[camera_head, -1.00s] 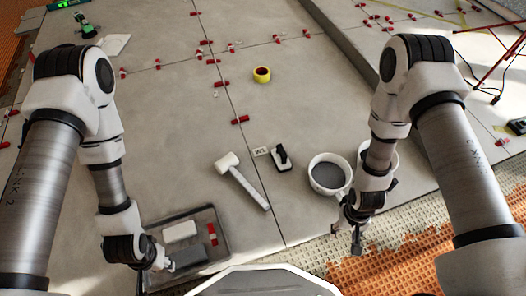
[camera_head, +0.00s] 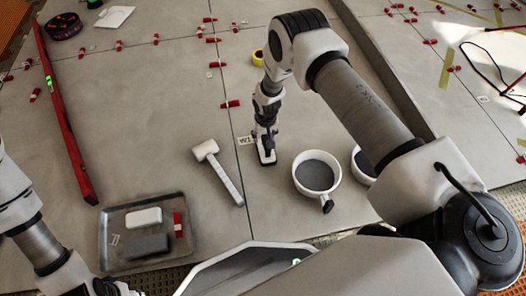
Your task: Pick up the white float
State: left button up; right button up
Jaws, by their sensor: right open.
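The white float (camera_head: 270,162), a small white plate with a black handle, lies on the grey tiles right of the mallet. My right gripper (camera_head: 266,148) points down right over its handle, open, and covers much of it. I cannot tell whether the fingers touch the handle. My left gripper (camera_head: 112,289) is at the bottom edge, below the tray and partly cut off; its fingers are not clear.
A white mallet (camera_head: 217,170) lies left of the float. Two buckets of grey material, the nearer one (camera_head: 317,173) fuller in view, stand to its right. A metal tray (camera_head: 111,225) holds white and dark blocks. A red level (camera_head: 64,120) lies far left.

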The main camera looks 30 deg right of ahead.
aim_at(267, 157)
jog(key=f+b, duration=0.1)
jog(key=f, duration=0.1)
jog(key=f+b, duration=0.1)
jog(key=f, duration=0.1)
jog(key=f+b, duration=0.2)
jog(key=shift+w+d, duration=0.1)
jog(key=shift+d, duration=0.3)
jog(key=shift+r, duration=0.2)
jog(key=shift+c, duration=0.4)
grip_shut()
